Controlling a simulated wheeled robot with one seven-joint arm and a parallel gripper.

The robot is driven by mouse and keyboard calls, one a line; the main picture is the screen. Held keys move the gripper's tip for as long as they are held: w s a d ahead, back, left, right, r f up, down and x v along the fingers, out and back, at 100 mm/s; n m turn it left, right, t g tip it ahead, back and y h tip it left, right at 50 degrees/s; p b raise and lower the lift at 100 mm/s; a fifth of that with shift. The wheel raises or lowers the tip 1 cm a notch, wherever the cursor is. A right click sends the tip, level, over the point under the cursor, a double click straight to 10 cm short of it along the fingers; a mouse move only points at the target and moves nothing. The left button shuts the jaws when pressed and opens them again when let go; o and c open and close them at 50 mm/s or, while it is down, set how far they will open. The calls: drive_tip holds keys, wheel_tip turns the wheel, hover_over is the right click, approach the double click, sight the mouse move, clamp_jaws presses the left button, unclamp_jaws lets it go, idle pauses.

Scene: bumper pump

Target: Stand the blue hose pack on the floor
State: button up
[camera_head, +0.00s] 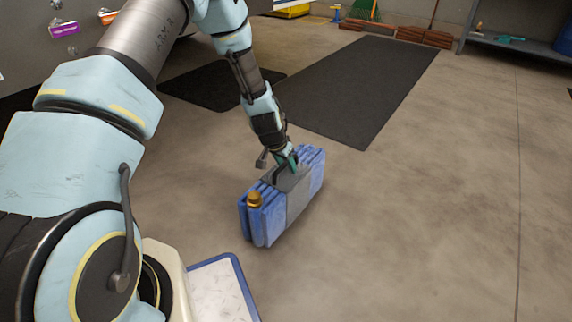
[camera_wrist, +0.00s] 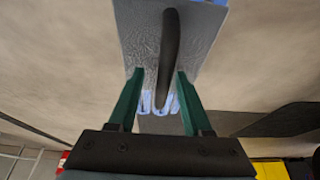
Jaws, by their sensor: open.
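The blue hose pack (camera_head: 268,215) is a folded bundle with a grey band, a dark handle and a brass fitting at its near end. In the head view it is upright on its long narrow edge and appears to rest on the concrete floor (camera_head: 400,220). My gripper (camera_head: 289,160) is at the top of the pack, by the handle. In the wrist view the green fingers of my gripper (camera_wrist: 158,74) are apart, one on each side of the dark handle (camera_wrist: 168,45). The blue folds and grey band of the hose pack (camera_wrist: 133,30) show beyond them.
A long dark mat (camera_head: 360,85) lies behind the pack, and another dark mat (camera_head: 215,90) lies to its left. A blue-edged white panel (camera_head: 222,290) is at the front. A shelf (camera_head: 520,45) stands at the back right. The floor to the right is clear.

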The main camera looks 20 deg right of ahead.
drive_tip(key=p+v, duration=0.5)
drive_tip(key=v, duration=0.7)
drive_tip(key=w+a+r+n+y, duration=0.1)
drive_tip(key=a+r+n, duration=0.1)
drive_tip(key=a+r, duration=0.45)
drive_tip(key=a+r+n+y, duration=0.1)
drive_tip(key=a+r+n, duration=0.25)
drive_tip(key=a, duration=0.65)
drive_tip(key=s+a+r+n+y, duration=0.1)
drive_tip(key=s+a+r, duration=0.3)
drive_tip(key=a, duration=0.4)
drive_tip(key=s+a+r+n, duration=0.4)
drive_tip(key=s+a+r, duration=0.1)
drive_tip(key=a, duration=0.3)
drive_tip(key=shift+a+g+y+b, duration=0.2)
drive_tip(key=shift+g+y+b, duration=0.1)
drive_tip(key=shift+y, duration=0.1)
drive_tip(key=shift+n, duration=0.25)
